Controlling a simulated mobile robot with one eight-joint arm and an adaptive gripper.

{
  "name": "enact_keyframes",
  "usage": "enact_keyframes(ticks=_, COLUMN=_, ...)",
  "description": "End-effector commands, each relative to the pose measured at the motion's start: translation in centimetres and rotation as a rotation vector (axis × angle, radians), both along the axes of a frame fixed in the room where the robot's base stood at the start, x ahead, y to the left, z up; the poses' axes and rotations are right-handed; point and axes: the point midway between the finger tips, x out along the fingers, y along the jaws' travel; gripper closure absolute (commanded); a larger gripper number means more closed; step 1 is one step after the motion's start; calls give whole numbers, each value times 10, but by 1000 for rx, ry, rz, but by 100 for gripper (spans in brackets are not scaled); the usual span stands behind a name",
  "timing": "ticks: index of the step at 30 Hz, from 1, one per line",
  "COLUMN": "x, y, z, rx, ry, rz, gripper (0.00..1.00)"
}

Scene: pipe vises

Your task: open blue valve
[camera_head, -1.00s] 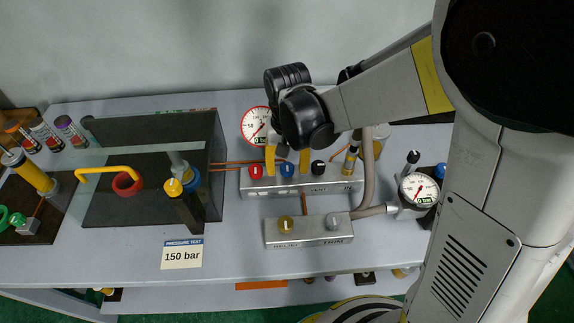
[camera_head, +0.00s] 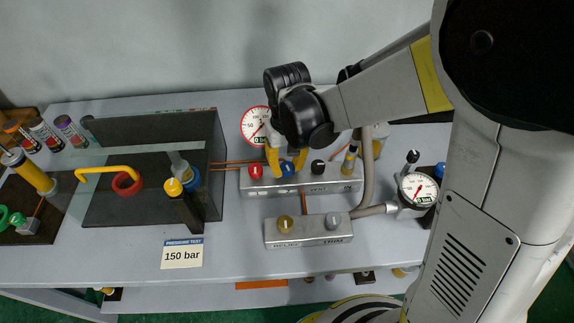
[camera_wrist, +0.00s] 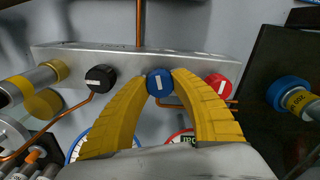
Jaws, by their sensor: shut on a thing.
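The blue valve knob (camera_head: 287,170) sits on the upper silver manifold block (camera_head: 325,184), between a red knob (camera_head: 255,172) and a black knob (camera_head: 318,168). In the wrist view the blue knob (camera_wrist: 160,82) has a white mark on its face. My gripper (camera_head: 286,168) has its yellow fingers closed on the blue knob, one on each side. In the wrist view the fingertips (camera_wrist: 160,80) meet the knob's left and right sides. The red knob (camera_wrist: 218,86) and black knob (camera_wrist: 101,78) stand clear on either side.
A round gauge (camera_head: 255,124) stands just behind the block, partly covered by my gripper. The lower block (camera_head: 309,232) carries a brass knob (camera_head: 285,224) and a grey knob (camera_head: 333,221). A grey hose (camera_head: 368,175) runs at the right. A dark box (camera_head: 150,160) stands left.

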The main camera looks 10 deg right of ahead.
Motion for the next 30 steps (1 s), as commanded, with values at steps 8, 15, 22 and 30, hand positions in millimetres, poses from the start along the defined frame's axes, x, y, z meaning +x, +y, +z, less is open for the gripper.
enact_keyframes(ticks=8, x=0, y=0, z=0, rx=0, ry=0, rz=260, gripper=100)
enact_keyframes(ticks=15, x=0, y=0, z=0, rx=0, ry=0, rz=489, gripper=100)
enact_keyframes(ticks=22, x=0, y=0, z=0, rx=0, ry=0, rz=707, gripper=100)
enact_keyframes(ticks=30, x=0, y=0, z=0, rx=0, ry=0, rz=939, gripper=100)
